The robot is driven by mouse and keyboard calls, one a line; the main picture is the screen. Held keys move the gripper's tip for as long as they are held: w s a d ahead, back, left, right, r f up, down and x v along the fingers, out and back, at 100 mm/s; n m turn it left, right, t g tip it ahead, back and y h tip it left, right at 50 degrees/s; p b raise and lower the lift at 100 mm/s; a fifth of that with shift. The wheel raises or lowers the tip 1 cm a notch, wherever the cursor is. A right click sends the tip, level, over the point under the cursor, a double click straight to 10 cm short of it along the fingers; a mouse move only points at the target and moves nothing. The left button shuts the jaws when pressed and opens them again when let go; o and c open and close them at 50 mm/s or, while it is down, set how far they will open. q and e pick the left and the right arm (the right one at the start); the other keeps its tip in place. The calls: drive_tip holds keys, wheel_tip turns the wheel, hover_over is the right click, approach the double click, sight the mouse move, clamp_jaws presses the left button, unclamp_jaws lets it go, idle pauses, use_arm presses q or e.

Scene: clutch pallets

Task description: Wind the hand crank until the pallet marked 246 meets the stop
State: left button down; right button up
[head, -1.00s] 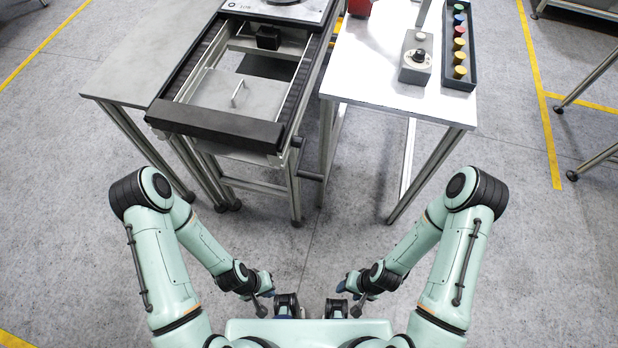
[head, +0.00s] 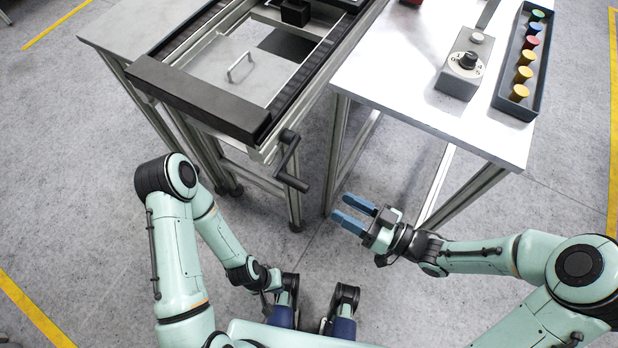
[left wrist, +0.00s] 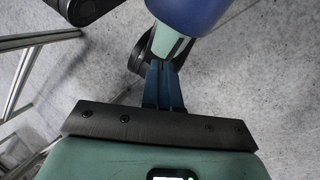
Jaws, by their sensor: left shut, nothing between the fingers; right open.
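The hand crank (head: 289,165) is a black arm with a handle on the near right corner of the conveyor frame. My right gripper (head: 340,207) is open and empty, apart from the crank, to its lower right. My left gripper (left wrist: 165,68) is shut and empty in the left wrist view, low beside my base. A thick black bar (head: 198,98) crosses the conveyor's near end; I cannot tell if it is the stop. A grey plate with a wire handle (head: 236,62) lies between the rails, with a black block (head: 295,13) beyond it. No 246 mark is readable.
A white table (head: 400,70) stands right of the conveyor, holding a grey box with a black knob (head: 462,75) and a dark tray (head: 517,106) of coloured pegs. A grey side table (head: 130,30) stands on the left. The floor between crank and right gripper is clear.

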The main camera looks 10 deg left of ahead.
sight(279, 175)
drive_tip(key=x, duration=0.4)
drive_tip(key=b+x, duration=0.1)
drive_tip(key=x, duration=0.8)
drive_tip(key=shift+s+a+r, duration=0.25)
drive_tip(key=shift+a+r, duration=0.05)
drive_tip(key=shift+a, duration=0.1)
clamp_jaws()
